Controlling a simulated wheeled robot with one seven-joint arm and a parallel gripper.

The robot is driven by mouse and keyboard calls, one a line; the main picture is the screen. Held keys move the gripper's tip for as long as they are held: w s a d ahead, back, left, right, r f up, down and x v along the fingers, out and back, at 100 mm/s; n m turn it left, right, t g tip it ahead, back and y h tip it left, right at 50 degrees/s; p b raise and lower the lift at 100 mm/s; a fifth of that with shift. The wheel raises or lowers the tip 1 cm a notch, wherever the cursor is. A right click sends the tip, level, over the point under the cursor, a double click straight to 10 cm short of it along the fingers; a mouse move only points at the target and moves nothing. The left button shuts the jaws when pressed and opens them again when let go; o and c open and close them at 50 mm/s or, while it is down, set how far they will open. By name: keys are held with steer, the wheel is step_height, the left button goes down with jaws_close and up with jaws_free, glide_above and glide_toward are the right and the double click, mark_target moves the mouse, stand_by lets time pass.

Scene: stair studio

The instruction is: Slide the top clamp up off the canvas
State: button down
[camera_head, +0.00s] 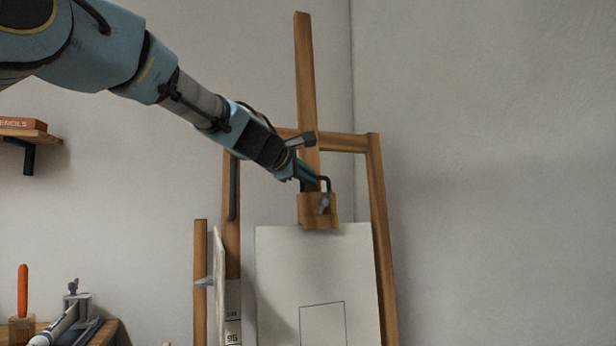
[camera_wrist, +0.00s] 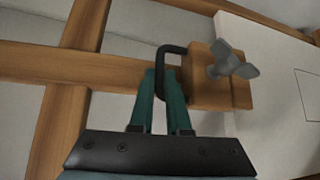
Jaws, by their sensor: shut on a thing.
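The top clamp (camera_head: 318,211) is a wooden block with a grey wing screw and a dark loop handle. It sits on the easel's upright mast (camera_head: 306,80), at the top edge of the white canvas (camera_head: 285,262). In the wrist view the clamp (camera_wrist: 238,96) shows at right, with its wing screw towards me and the canvas (camera_wrist: 270,50) beyond it. My gripper (camera_head: 318,180) reaches in from the upper left; in the wrist view its green fingers (camera_wrist: 165,85) are shut on the dark handle (camera_wrist: 163,50). The clamp's lower lip appears at the canvas edge; any gap is unclear.
The easel's crossbar (camera_head: 345,141) and right leg (camera_head: 378,220) frame the canvas. The mast above the clamp is bare. A shelf (camera_head: 30,130) with a box hangs at far left; a side table (camera_head: 105,330) with tools stands below.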

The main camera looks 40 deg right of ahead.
step_height(320, 180, up, 11)
steer(key=w+p, duration=0.1)
steer(key=p, duration=0.9)
steer(key=shift+w+d, duration=0.25)
steer(key=c, duration=0.9)
jaws_free()
steer(key=b+v, duration=0.4)
steer(key=v, duration=0.7)
steer(key=shift+s+f, duration=0.1)
